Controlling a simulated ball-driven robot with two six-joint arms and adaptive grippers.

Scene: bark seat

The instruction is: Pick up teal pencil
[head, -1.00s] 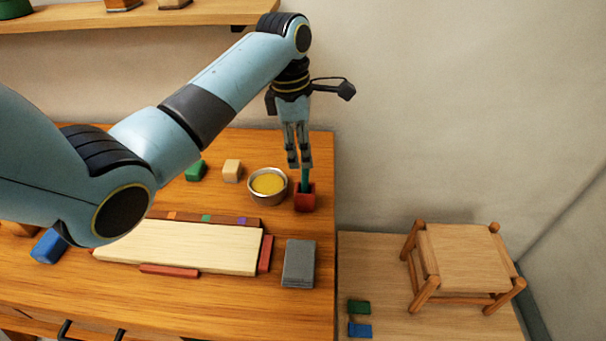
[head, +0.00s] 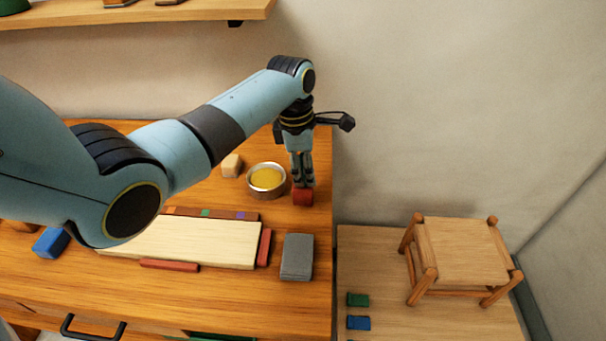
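My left gripper (head: 303,184) points straight down over a small red holder (head: 302,198) near the right edge of the wooden desk. Its fingertips are at the holder's top rim. The teal pencil is hidden now behind or between the fingers. The fingers are close together, but I cannot tell whether they are shut on the pencil. My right gripper is not in view.
A metal bowl with yellow contents (head: 267,180) stands just left of the holder. A pale block (head: 231,165), a cream board (head: 190,242) and a grey box (head: 297,257) are on the desk. A stool (head: 459,250) stands at the right.

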